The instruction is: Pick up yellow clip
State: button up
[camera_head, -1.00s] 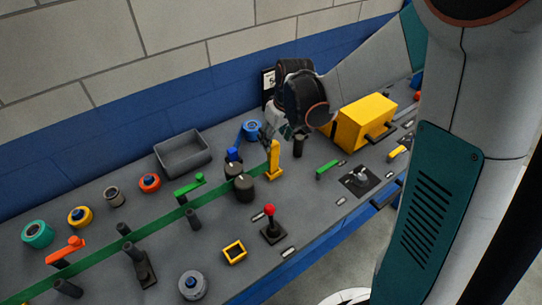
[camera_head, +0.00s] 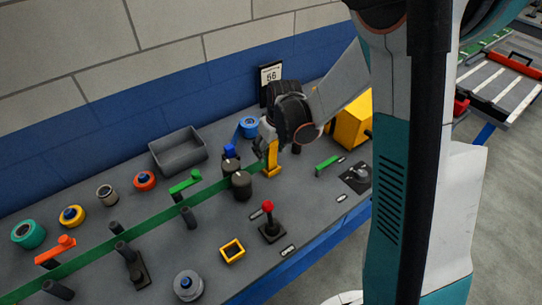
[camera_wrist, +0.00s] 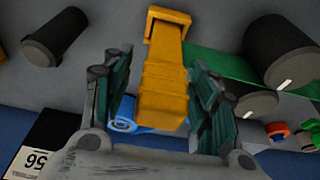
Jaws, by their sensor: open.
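The yellow clip (camera_head: 272,158) stands upright on the grey panel, at the right end of the green band. My gripper (camera_head: 267,135) is at its upper part, coming from behind and above. In the wrist view the clip (camera_wrist: 163,85) lies between the two green-padded fingers of my gripper (camera_wrist: 161,88). The fingers are open, with a gap visible on each side of the clip. The clip's foot, a square yellow base, shows at the top of the wrist view.
Two dark cylinders (camera_head: 241,185) stand just left of the clip. The green band (camera_head: 150,225) runs left from it. A blue roll (camera_head: 249,127) is behind. A yellow box (camera_head: 352,122) and a green handle (camera_head: 327,164) are to the right. A red-knobbed lever (camera_head: 269,222) is in front.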

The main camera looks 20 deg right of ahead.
grip_shut()
jog(key=shift+r, duration=0.15)
notch_tip(320, 180, up, 20)
jog(key=p, duration=0.5)
jog(key=shift+p, duration=0.3)
